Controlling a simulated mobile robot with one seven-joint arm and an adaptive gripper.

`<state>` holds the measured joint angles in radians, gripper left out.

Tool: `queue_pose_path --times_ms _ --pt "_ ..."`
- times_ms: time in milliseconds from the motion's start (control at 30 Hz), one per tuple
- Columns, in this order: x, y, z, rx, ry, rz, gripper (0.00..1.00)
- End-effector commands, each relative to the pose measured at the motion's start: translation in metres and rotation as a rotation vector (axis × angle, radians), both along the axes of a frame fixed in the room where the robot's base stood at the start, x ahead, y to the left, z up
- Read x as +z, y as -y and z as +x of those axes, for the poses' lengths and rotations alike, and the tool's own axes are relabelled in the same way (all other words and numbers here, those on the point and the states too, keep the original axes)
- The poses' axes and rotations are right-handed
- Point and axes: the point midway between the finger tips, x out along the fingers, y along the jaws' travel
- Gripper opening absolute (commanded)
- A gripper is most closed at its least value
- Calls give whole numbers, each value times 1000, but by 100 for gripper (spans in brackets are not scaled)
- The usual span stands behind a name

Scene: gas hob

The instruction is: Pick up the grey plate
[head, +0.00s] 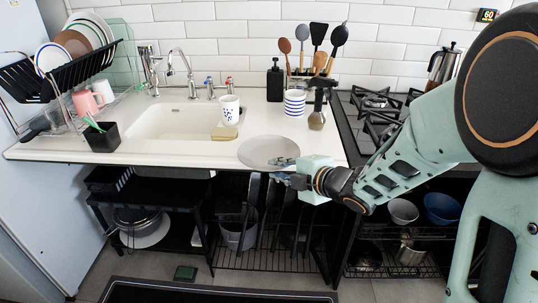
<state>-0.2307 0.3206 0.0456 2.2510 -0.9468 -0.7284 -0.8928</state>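The grey plate (262,151) lies on the white counter near its front edge, to the right of the sink, and part of it seems to reach the edge. My gripper (282,170) is at the plate's front right rim, coming in from the right. One finger shows over the rim and other finger parts show lower, in front of the counter edge. Whether the fingers touch or clamp the rim is too small to tell. The plate looks flat, and its right front rim is partly hidden by my gripper.
A blue-patterned cup (230,107) and a sponge (224,134) are left of the plate. A striped container (295,103), a spray bottle (317,112) and a black soap bottle (275,82) stand behind it. The gas hob (352,128) is to the right. Open shelves are below.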

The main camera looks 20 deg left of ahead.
Motion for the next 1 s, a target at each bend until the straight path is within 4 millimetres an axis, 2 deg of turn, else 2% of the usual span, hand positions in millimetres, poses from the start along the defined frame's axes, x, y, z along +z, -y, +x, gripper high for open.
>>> queue_pose_path --times_ms 33,100,667,867,1000 --pt "0 0 0 0 0 0 8" --pt "0 0 0 0 0 0 0" --pt "2 0 1 0 1 1 0" --pt "11 -3 2 -1 3 1 0" --pt "25 -8 4 -2 3 3 0"
